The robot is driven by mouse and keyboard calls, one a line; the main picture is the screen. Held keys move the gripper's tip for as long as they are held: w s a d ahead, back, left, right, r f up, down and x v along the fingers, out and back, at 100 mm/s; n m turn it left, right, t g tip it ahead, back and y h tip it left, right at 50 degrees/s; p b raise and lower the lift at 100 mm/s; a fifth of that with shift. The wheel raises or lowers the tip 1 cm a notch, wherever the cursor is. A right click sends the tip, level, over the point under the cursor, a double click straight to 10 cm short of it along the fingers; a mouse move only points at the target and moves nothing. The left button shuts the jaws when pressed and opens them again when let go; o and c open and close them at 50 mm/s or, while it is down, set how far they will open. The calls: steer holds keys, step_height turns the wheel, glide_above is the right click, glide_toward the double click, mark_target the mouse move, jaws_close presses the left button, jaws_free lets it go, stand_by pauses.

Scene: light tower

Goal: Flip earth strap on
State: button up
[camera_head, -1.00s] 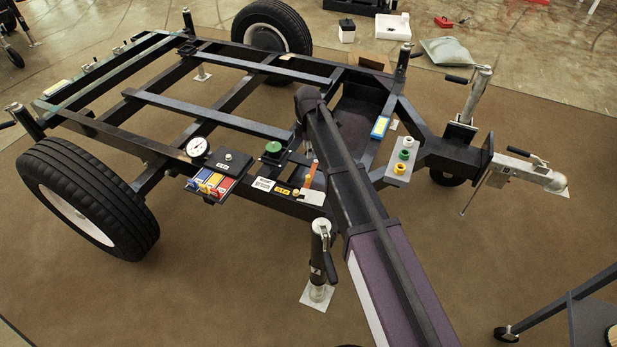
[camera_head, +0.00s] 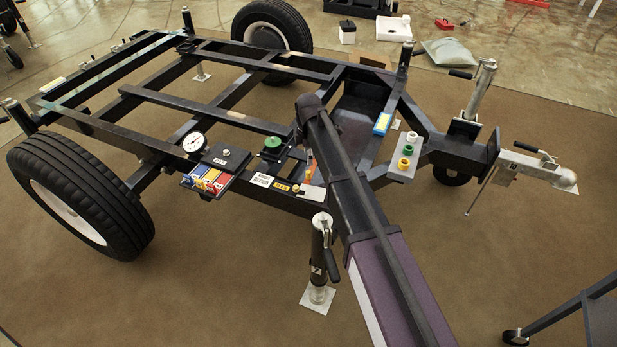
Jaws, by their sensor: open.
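The trailer frame (camera_head: 205,114) carries a row of controls along its near side. A small red-orange upright part (camera_head: 311,166) stands by a pale plate (camera_head: 312,193), partly behind my arm. My dark arm crosses the middle of the view; my gripper is not visible.
A gauge (camera_head: 194,143) and a box with coloured switches (camera_head: 207,180) sit further left. A plate with white, yellow and green rings (camera_head: 404,160) is right of my arm. A jack leg (camera_head: 319,260) stands in front, and a large tyre (camera_head: 80,195) at left. Brown floor in front is mostly clear.

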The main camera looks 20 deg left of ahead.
mark_target(308, 171)
steer(key=shift+f+b, duration=3.75)
steer(key=shift+f, duration=0.25)
jaws_close()
